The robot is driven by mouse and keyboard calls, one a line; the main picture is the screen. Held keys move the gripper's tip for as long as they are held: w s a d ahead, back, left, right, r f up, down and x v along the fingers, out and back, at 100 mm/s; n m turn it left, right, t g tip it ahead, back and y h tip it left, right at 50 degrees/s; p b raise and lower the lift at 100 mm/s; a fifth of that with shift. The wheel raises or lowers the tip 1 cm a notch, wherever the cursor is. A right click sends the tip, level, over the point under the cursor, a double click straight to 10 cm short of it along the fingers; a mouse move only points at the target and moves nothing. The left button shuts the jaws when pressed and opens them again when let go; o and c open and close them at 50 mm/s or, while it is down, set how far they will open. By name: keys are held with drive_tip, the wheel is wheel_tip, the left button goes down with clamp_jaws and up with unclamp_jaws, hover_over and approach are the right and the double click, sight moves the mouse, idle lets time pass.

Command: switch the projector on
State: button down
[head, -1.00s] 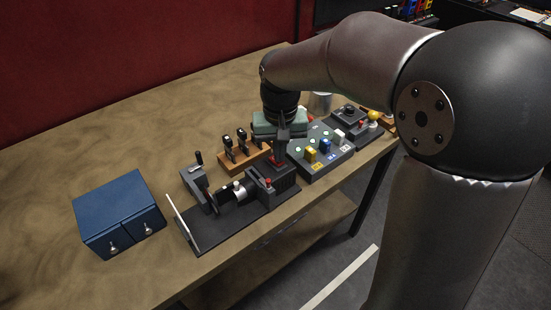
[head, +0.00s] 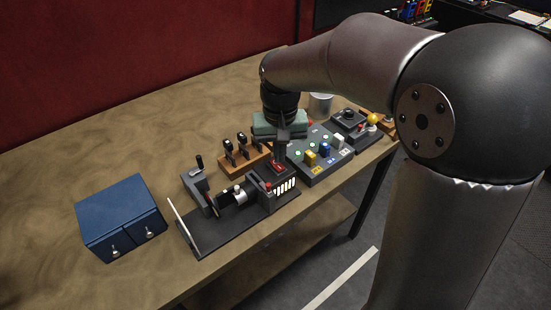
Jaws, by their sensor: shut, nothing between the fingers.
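The projector (head: 262,180) is a dark box with a silver lens (head: 233,194) on a black base plate, in the middle of the table. The vents (head: 285,187) on its side glow bright. A red switch (head: 278,167) is on its top, partly hidden by my fingers. My gripper (head: 281,155) is shut and empty, pointing down right over the red switch. I cannot tell whether the fingertips touch it.
A wooden block with black levers (head: 240,151) stands behind the projector. A grey panel with coloured switches (head: 320,152) and a joystick box (head: 352,125) are to the right. A blue cabinet (head: 118,210) stands left. The table's left back is clear.

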sight(279, 167)
wheel_tip(279, 167, up, 5)
drive_tip(key=p, duration=0.3)
idle(0.6)
drive_tip(key=s+d+f, duration=0.1)
drive_tip(key=s+d, duration=0.5)
drive_tip(key=s, duration=0.3)
drive_tip(key=s+d+f+m, duration=0.1)
drive_tip(key=s+d+f, duration=0.1)
drive_tip(key=s+d, duration=0.4)
drive_tip(key=s, duration=0.4)
drive_tip(key=shift+d+f+t, duration=0.15)
drive_tip(key=shift+d+t, duration=0.15)
drive_tip(key=shift+d, duration=0.1)
drive_tip(key=shift+s, duration=0.1)
